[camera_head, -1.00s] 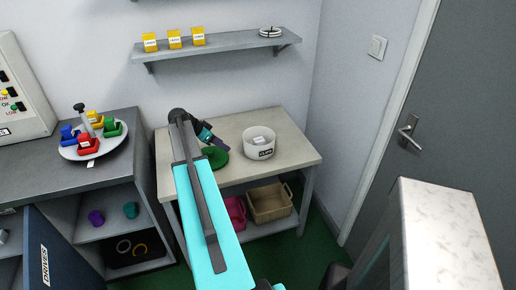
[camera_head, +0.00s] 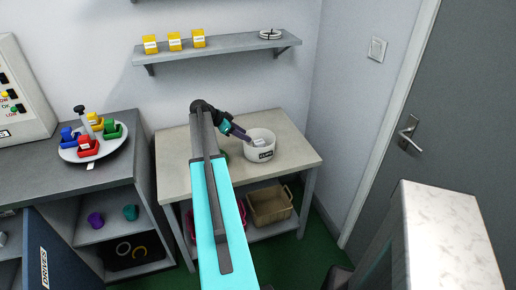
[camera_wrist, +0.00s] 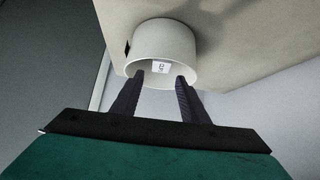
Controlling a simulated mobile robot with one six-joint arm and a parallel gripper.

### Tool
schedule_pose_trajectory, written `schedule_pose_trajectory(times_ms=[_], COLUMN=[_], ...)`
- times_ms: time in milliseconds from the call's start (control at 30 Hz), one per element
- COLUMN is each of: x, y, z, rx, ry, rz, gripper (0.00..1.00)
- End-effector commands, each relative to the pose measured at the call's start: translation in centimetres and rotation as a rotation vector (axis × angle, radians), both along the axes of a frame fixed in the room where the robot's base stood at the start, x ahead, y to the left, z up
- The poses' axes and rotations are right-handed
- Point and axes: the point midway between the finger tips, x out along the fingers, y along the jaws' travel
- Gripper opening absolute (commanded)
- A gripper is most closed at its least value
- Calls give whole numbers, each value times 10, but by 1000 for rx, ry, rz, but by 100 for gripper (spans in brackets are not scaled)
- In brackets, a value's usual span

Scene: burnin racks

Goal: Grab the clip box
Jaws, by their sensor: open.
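The clip box is a white round tub (camera_head: 262,147) with a dark label on its side, standing on the beige table (camera_head: 300,160). A small pale item with dark marks lies inside it. In the wrist view the tub (camera_wrist: 165,42) is ahead of my fingers, and the small item (camera_wrist: 161,67) shows between the fingertips. My gripper (camera_head: 246,138) is at the left side of the tub's rim. A green round thing (camera_head: 222,153) on the table is mostly hidden behind my arm.
Below the table are a tan basket (camera_head: 270,207) and a pink basket partly hidden by my arm. A wall shelf (camera_head: 220,52) holds yellow boxes above. A grey counter with a tray of coloured bins (camera_head: 95,148) stands left. A door (camera_head: 440,100) is right.

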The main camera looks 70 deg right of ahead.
Motion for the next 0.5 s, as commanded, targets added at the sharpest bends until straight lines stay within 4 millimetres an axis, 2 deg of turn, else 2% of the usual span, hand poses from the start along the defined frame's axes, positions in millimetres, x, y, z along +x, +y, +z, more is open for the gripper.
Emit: schedule_pose_trajectory(times_ms=[500], x=[-32], y=[-32], z=[-45], rx=[0], ry=[0], rz=[0], gripper=[41])
